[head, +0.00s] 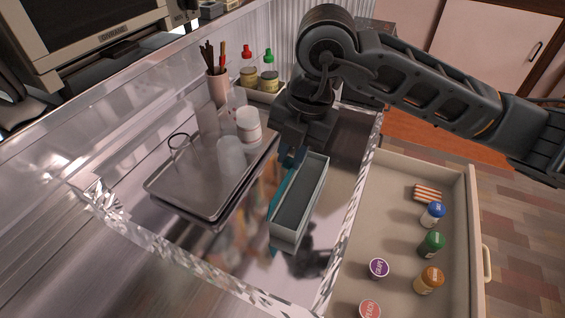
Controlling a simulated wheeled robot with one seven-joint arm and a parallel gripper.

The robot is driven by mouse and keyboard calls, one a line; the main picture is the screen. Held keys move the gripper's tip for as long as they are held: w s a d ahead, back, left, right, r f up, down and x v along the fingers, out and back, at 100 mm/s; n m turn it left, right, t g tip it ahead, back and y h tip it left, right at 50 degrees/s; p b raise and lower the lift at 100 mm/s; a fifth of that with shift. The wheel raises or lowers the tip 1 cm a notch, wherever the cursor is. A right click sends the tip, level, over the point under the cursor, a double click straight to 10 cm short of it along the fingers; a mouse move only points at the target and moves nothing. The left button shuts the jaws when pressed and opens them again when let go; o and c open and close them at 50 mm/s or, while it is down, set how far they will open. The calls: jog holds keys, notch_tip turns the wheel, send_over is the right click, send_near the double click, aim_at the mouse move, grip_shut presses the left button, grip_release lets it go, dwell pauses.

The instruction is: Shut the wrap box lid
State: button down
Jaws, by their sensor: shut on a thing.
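The wrap box (289,239) is a long, narrow grey-teal box lying on the shiny counter, with its open top showing a dark inside. Its teal lid (279,192) stands up along the box's left long side. My gripper (291,158) points down at the box's far end and is shut on the lid near its far corner. The fingertips are small and dark here, so the exact contact is hard to see.
A metal tray (185,205) with glasses and a white-capped jar (248,128) stands left of the box. Red- and green-capped bottles (268,80) stand behind. An open drawer (400,215) at the right holds several small jars. Bare counter lies in front of the box.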

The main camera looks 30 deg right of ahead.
jog(key=s+t+y+b, duration=0.1)
jog(key=b, duration=0.2)
jog(key=s+d+f+t+b, duration=0.1)
jog(key=b, duration=0.2)
jog(key=shift+d+f+t+y+b, duration=0.25)
jog(key=shift+f+t+y+b, duration=0.05)
jog(key=shift+y, duration=0.1)
jog(key=b, duration=0.2)
jog(key=s+d+b, duration=0.1)
jog(key=b, duration=0.1)
jog(key=shift+s+f, duration=0.25)
jog(key=shift+f, duration=0.15)
jog(key=shift+s+d+f+b, duration=0.3)
jog(key=shift+s+f+b, duration=0.15)
jog(key=shift+b, duration=0.8)
jog(key=c, duration=1.8)
grip_release()
jog(key=shift+r+p, duration=0.35)
jog(key=shift+r, duration=0.05)
jog(key=shift+c, duration=0.2)
jog(key=o, duration=0.8)
jog(key=shift+c, duration=0.2)
jog(key=shift+r, duration=0.1)
jog(key=p+v, duration=0.1)
jog(key=v, duration=0.6)
jog(key=shift+s+r, duration=0.15)
jog(key=shift+r, duration=0.15)
